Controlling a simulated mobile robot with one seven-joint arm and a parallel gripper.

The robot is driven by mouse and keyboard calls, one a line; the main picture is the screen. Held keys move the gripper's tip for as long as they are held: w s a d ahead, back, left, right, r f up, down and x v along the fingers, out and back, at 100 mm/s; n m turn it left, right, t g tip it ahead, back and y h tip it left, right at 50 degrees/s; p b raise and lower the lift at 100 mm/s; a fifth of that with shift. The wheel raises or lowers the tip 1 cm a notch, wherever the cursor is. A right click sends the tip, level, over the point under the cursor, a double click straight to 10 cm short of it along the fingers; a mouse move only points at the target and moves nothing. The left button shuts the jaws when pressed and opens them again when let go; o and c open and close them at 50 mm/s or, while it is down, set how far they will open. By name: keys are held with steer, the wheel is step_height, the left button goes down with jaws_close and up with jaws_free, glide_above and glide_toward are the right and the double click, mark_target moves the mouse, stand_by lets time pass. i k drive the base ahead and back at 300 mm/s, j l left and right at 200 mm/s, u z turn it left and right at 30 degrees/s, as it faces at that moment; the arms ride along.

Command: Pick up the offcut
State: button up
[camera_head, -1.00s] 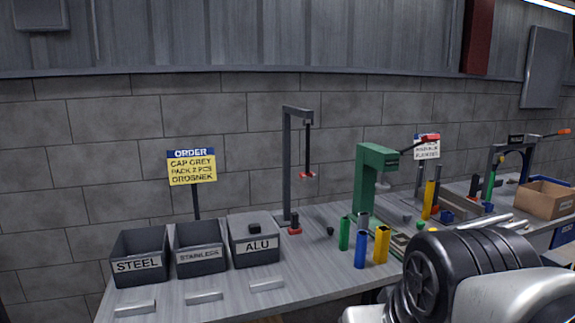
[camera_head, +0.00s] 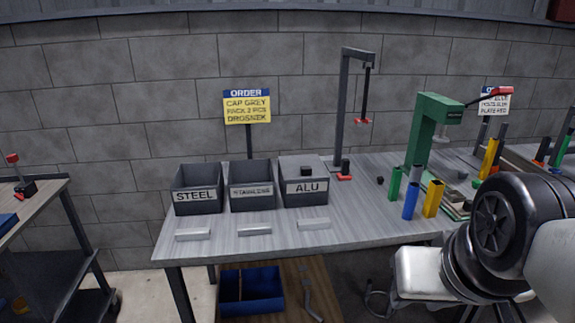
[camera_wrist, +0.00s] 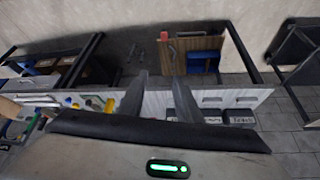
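Nothing in view is marked as the offcut. Three short pale grey bars lie on the table in front of the bins: a left bar (camera_head: 193,234), a middle bar (camera_head: 255,231) and a right bar (camera_head: 314,223). A bent grey piece (camera_head: 313,300) lies on the wooden board under the table, beside a blue bin (camera_head: 251,291). I cannot tell which of these is the offcut. My gripper (camera_wrist: 157,88) shows in the wrist view with its two dark fingers apart and nothing between them. The gripper is outside the head view.
The steel bin (camera_head: 198,190), stainless bin (camera_head: 252,187) and lidded alu bin (camera_head: 304,182) stand on the table (camera_head: 230,250). A grey post (camera_head: 341,110), a green press (camera_head: 426,130) and coloured tubes (camera_head: 410,200) stand to their right. A second bench (camera_head: 40,190) is at the left.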

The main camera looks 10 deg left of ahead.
mark_target(189, 235)
steer(key=i+j, duration=0.1)
steer(key=j, duration=0.25)
steer(key=i+j, duration=0.15)
steer(key=j, duration=0.2)
steer(key=i+j, duration=0.1)
steer(key=j, duration=0.25)
steer(key=i+j, duration=0.15)
steer(key=j, duration=0.2)
steer(key=i+j, duration=0.1)
steer(key=j, duration=0.25)
steer(key=i+j, duration=0.15)
steer(key=j, duration=0.25)
